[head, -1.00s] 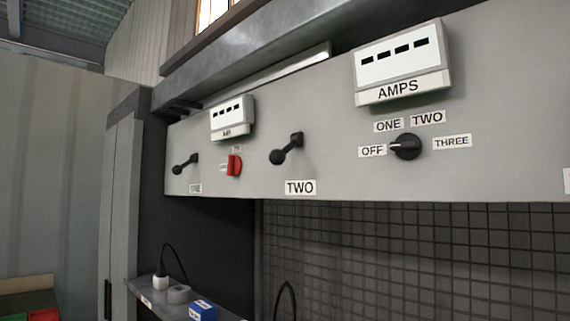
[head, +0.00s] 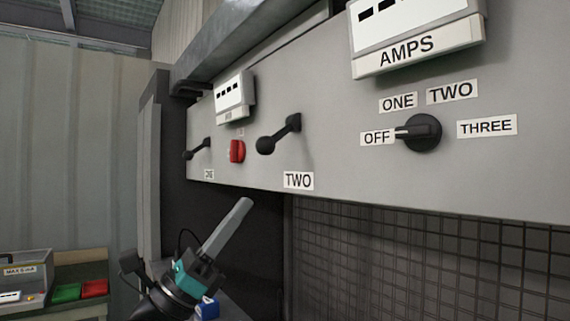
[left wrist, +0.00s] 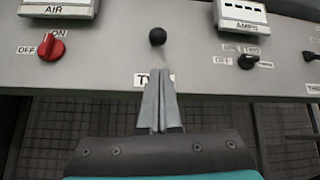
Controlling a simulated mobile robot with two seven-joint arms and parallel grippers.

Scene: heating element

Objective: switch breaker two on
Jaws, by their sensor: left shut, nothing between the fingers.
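Breaker two is a black lever with a ball end (head: 277,136) on the grey panel, above the label TWO (head: 298,181). Its arm slants down to the left from its pivot in the head view. In the left wrist view the black ball (left wrist: 157,36) shows just above my fingertips, and the fingers partly cover the TWO label. My left gripper (head: 240,206) is shut and empty, below and left of the lever, apart from it in the head view. In the left wrist view its fingers (left wrist: 158,78) are pressed together. My right gripper is not in view.
The lever for breaker one (head: 198,147) and a red knob (head: 237,151) sit left of breaker two. A black selector knob (head: 423,132) points to OFF on the right, below the AMPS meter (head: 415,40). Dark mesh (head: 400,255) lies below the panel.

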